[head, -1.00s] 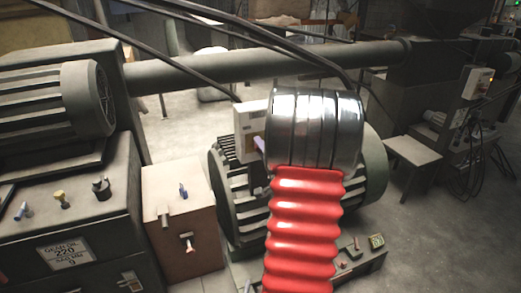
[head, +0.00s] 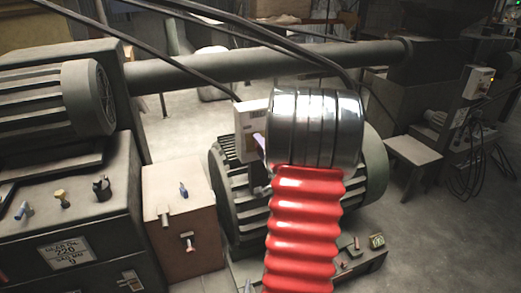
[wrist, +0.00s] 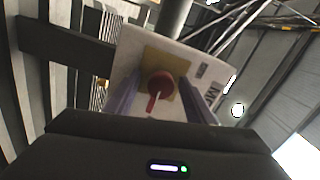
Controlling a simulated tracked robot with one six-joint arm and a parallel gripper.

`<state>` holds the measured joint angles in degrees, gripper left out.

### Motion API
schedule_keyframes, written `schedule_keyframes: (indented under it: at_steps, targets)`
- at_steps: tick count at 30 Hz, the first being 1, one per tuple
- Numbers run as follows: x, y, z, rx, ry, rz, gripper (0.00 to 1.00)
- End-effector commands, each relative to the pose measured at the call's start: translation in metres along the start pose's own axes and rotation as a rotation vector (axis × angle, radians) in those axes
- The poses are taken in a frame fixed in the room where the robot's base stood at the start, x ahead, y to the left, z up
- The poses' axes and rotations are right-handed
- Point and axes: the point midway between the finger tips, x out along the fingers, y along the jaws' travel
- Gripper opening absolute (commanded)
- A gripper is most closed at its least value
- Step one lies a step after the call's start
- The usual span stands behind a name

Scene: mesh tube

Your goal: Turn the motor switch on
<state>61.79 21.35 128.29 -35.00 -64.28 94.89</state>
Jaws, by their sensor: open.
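The motor switch is a red rotary knob (wrist: 160,86) with a handle on a yellow plate, set on a white switch box (wrist: 187,62). In the wrist view the handle points down and slightly left. My gripper (wrist: 158,100) is open, its two purple-grey fingers on either side of the knob, with space between them and it. I cannot tell whether either finger touches the box. In the head view the white box (head: 246,144) stands above the green motor (head: 232,185); my silver and red arm hides its right side, the knob and most of my gripper.
A thick pipe (head: 245,68) runs behind the box, and black cables (head: 195,74) pass above it. A brown box (head: 177,215) and a dark control cabinet (head: 70,205) with several levers stand at left. Open floor (head: 440,230) lies at right.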

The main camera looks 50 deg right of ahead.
Motion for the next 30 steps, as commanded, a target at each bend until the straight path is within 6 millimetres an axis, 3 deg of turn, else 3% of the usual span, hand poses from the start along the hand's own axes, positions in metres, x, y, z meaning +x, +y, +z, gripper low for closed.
schedule_keyframes:
  at_steps: [8,24,30]
  targets:
    - [-0.015,-0.001,-0.001,-0.001,0.001,-0.001,0.49]
    - [-0.105,0.001,-0.001,0.0,0.004,0.001,0.49]
    - [-0.13,0.001,0.0,0.0,0.002,0.001,0.49]
